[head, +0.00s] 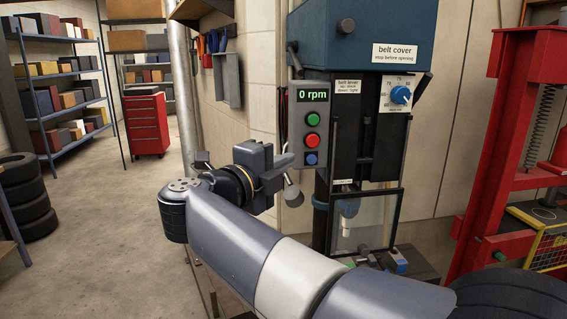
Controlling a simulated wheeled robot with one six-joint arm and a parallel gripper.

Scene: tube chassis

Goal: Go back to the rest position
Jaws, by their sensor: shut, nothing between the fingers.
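My arm reaches in from the lower right and bends back at the wrist. My gripper (283,161) is in front of the left side of the drill press (366,45), just left of its control box. Its fingers are shut and empty, and seen partly from behind. The control box (301,155) has a display reading 0 rpm (312,96), a green button (313,119), a red button (312,140) and a blue button (311,159). I cannot tell the exact gap between the fingertips and the box. A grey ball knob (293,196) shows just below the gripper.
A clear guard (362,222) hangs below the press head. A red press frame (490,130) stands at right, with a tyre (510,299) in front. Tyres (28,195), shelves (62,90) and a red tool cabinet (146,125) are at left. The floor (105,235) between is clear.

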